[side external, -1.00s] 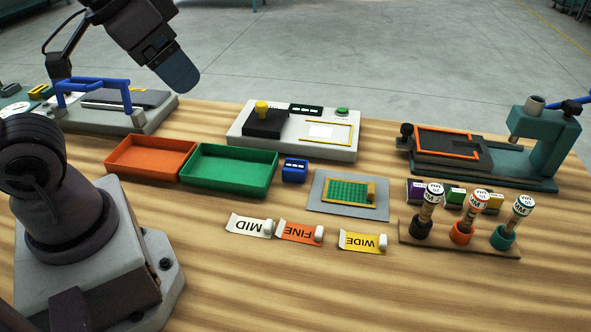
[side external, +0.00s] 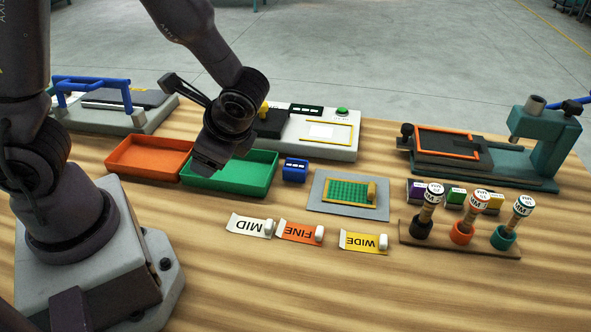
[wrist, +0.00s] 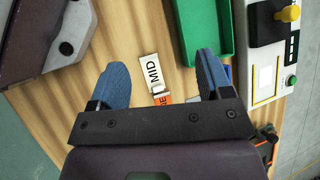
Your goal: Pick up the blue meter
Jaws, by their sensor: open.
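The blue meter (side external: 295,172) is a small blue block with a dark display strip on its top. It stands on the wooden table just right of the green tray in the side view. In the wrist view only a sliver of blue (wrist: 229,73) shows beside the right finger, which hides most of it. My gripper (wrist: 163,68) is open, with two blue fingers spread wide and nothing between them but table and labels below. In the side view my gripper (side external: 208,164) is above the green tray, left of the meter and apart from it.
The green tray (side external: 262,185) and orange tray (side external: 120,170) lie left of the meter. A white-grey device (side external: 345,150) stands behind it. A grey plate with green mesh (side external: 318,203) is to its right. MID, FINE and WIDE labels (side external: 363,241) lie in front.

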